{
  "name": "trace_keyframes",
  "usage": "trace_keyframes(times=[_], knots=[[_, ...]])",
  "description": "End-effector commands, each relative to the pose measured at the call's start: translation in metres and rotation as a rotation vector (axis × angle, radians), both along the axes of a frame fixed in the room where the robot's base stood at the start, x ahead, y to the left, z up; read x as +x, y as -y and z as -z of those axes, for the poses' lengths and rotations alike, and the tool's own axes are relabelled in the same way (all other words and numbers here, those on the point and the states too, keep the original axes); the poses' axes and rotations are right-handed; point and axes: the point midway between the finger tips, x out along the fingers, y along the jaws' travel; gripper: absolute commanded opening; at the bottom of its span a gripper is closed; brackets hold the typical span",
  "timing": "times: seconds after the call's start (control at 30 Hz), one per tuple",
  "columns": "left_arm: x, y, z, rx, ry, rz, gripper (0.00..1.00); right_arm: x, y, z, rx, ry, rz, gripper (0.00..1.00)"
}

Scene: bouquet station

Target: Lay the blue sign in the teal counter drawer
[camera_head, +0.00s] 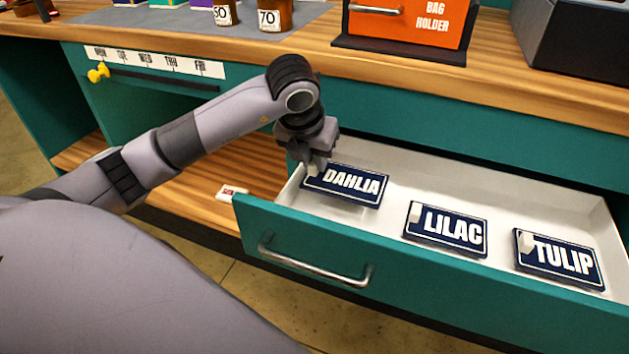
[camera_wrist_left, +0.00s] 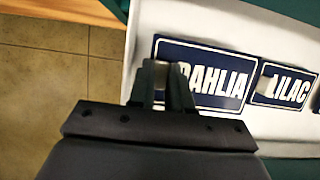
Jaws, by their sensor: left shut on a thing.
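The teal counter drawer (camera_head: 440,283) is pulled open and has a white inside. A blue sign reading DAHLIA (camera_head: 357,187) is at the left end of the drawer; it also shows in the left wrist view (camera_wrist_left: 222,58). My left gripper (camera_head: 316,166) reaches into the drawer from above and is shut on the DAHLIA sign at its left side. Whether the sign touches the drawer floor is hard to tell. Blue signs reading LILAC (camera_head: 447,229) and TULIP (camera_head: 561,260) lie flat in the drawer to its right. My right gripper is not in view.
The wooden counter top (camera_head: 480,75) runs above the drawer. On it are an orange bag holder (camera_head: 405,20) and a dark box (camera_head: 575,45). A small red and white item (camera_head: 233,191) lies on the wooden shelf left of the drawer.

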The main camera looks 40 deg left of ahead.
Motion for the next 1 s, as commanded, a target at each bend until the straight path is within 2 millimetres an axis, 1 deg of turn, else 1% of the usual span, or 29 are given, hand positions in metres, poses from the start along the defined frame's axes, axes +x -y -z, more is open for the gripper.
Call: trace_keyframes(times=[0.17,0.4,0.6,0.77,0.8,0.87,1.0], knots=[[0.0,0.0,0.012,0.0,0.001,0.0,0.0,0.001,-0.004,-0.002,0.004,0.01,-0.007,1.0],[0.0,0.0,0.047,0.0,-0.001,0.001,0.0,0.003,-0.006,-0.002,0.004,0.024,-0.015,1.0],[0.0,0.0,0.048,0.0,0.001,0.001,0.0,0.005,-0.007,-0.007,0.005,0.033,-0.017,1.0],[0.0,0.0,0.051,0.0,0.001,0.001,0.0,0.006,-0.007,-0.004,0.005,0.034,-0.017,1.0],[0.0,0.0,0.051,0.001,0.001,0.001,0.25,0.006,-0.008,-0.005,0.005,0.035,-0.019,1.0],[0.0,0.0,0.05,0.0,0.0,0.001,0.44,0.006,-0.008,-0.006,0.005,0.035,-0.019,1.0],[0.0,0.0,0.05,0.0,0.0,0.001,0.44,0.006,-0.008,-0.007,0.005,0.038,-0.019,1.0]])
